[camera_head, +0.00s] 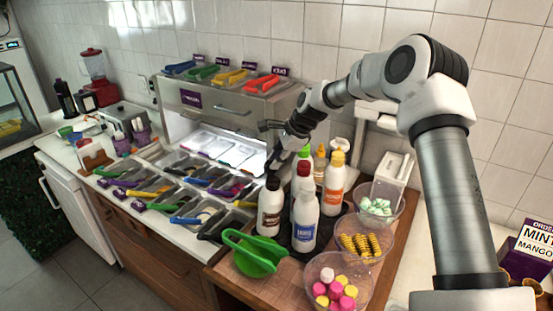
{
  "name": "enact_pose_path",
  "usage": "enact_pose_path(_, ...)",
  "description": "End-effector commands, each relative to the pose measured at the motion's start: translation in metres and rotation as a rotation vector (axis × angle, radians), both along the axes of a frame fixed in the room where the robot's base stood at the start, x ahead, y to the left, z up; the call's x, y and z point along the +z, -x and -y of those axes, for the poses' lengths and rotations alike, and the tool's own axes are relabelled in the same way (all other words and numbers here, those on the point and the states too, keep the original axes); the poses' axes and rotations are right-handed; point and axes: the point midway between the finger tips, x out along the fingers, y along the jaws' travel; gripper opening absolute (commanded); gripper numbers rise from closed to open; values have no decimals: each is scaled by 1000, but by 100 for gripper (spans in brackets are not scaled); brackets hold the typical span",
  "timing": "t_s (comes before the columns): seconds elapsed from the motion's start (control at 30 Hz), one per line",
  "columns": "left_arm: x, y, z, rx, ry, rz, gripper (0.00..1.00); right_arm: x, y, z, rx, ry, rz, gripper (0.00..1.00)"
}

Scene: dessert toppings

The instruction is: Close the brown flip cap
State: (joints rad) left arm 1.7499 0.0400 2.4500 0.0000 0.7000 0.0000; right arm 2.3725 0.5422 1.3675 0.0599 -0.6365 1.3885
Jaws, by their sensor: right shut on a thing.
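A bottle with a brown flip cap (272,183) and a brown label stands upright among several bottles at the middle of the counter. My right gripper (273,170) comes down from above and behind it, with its fingertips at the cap. The gripper is shut on the brown cap as far as I can see; the fingers are small and dark here. Whether the cap's lid is up or down is too small to tell. My left gripper is not in view.
Close by stand a blue-label white bottle (305,221), a red-capped bottle (303,168) and a yellow-capped orange-label bottle (334,184). A green scoop holder (254,256) is in front. Clear bowls, one with pink and yellow sweets (336,290), line the right. Topping trays (180,205) fill the left.

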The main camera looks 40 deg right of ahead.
Motion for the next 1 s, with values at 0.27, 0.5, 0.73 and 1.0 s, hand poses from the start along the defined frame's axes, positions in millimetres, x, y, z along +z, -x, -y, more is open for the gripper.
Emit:
enact_pose_path(0.27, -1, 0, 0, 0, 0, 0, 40, -6, 2, -1, 2, -2, -11, 0)
enact_pose_path(0.5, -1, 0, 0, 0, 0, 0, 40, -6, 2, -1, 1, -3, -11, 32)
enact_pose_path(0.73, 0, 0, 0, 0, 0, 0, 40, -3, 1, -1, 1, -2, -6, 42)
enact_pose_path(1.0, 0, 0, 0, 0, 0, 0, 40, 16, 8, 5, 0, -3, 0, 42)
